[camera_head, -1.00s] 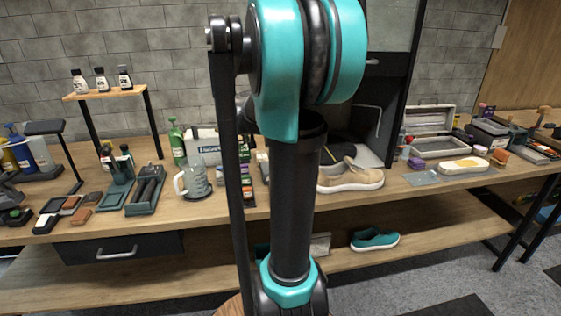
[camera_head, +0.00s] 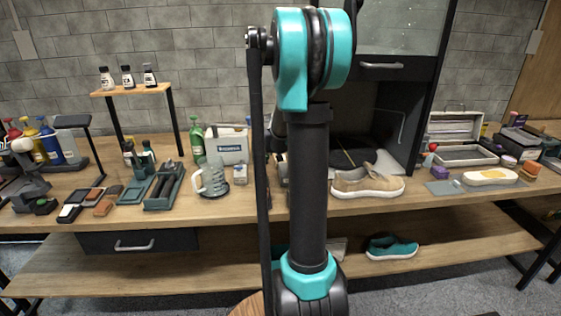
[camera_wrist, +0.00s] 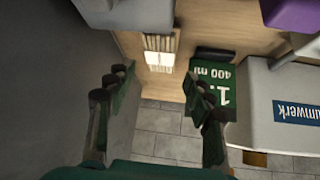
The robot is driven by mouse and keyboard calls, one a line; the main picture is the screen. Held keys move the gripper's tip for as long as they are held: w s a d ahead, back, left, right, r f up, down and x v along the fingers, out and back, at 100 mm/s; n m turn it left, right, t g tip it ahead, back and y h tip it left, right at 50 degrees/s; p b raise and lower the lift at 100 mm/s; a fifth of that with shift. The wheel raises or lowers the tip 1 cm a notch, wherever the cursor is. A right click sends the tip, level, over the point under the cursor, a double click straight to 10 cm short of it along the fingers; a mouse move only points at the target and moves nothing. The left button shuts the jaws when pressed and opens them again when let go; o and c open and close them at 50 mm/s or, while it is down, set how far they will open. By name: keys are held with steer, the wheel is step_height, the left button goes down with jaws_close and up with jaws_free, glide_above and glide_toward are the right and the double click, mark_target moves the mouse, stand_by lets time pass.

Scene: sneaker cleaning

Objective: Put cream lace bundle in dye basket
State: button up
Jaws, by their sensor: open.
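In the wrist view my gripper (camera_wrist: 160,95) is open, with its dark green fingers on either side and nothing between them. I cannot make out the dye basket in either view.
A green bottle (camera_wrist: 212,85) and a white box (camera_wrist: 285,110) stand close right of the fingers in the wrist view. In the head view the wooden bench (camera_head: 225,206) holds a mug (camera_head: 212,181), a beige sneaker (camera_head: 367,184) and brushes. A teal shoe (camera_head: 391,249) is on the lower shelf.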

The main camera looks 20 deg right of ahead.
steer(key=shift+s+f+x, duration=0.1)
steer(key=shift+x, duration=1.55)
steer(key=shift+s+f+x, duration=0.1)
steer(key=shift+s+x, duration=0.05)
steer(key=shift+x, duration=1.45)
steer(key=c, duration=0.8)
